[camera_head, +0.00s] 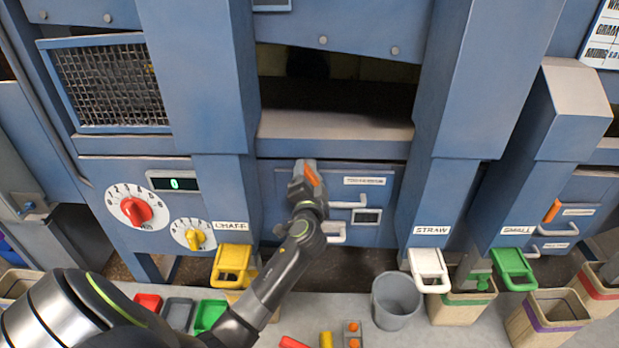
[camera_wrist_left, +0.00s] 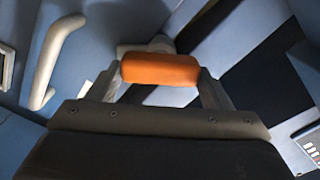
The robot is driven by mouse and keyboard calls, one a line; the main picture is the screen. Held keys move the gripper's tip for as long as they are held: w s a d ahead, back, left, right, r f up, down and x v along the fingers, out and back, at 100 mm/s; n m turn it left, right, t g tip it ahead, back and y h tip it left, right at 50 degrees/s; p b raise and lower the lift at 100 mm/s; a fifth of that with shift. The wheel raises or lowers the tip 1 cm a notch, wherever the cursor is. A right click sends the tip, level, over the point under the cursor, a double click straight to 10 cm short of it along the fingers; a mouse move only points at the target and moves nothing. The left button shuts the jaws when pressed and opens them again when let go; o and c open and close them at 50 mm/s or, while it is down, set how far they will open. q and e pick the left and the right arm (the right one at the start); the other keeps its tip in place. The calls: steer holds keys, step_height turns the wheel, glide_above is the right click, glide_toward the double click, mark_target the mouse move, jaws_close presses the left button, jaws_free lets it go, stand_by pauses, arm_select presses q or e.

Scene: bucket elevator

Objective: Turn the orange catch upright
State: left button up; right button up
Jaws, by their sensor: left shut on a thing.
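The orange catch (camera_head: 312,173) is on the blue panel in the middle of the machine, at its upper left. In the head view it leans, with its top to the left, and my gripper partly hides it. In the left wrist view the orange catch (camera_wrist_left: 160,69) lies across between the two fingers. My left gripper (camera_head: 307,178) is shut on it, and its fingers (camera_wrist_left: 160,88) touch its two sides. My right gripper is not in view.
A white handle (camera_head: 348,203) sits just right of the catch; it also shows in the wrist view (camera_wrist_left: 48,62). Blue chutes flank the panel, with yellow (camera_head: 233,263) and white (camera_head: 429,268) gates. A grey bucket (camera_head: 395,300) and coloured blocks are below.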

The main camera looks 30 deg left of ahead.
arm_select(q)
steer(key=m+p, duration=0.1)
steer(key=m, duration=0.2)
steer(key=shift+m, duration=0.4)
steer(key=shift+f+m+p, duration=0.1)
steer(key=shift+m+p, duration=0.25)
steer(key=shift+m, duration=1.15)
steer(key=o, duration=1)
steer(key=shift+w, duration=0.1)
steer(key=shift+f, duration=0.1)
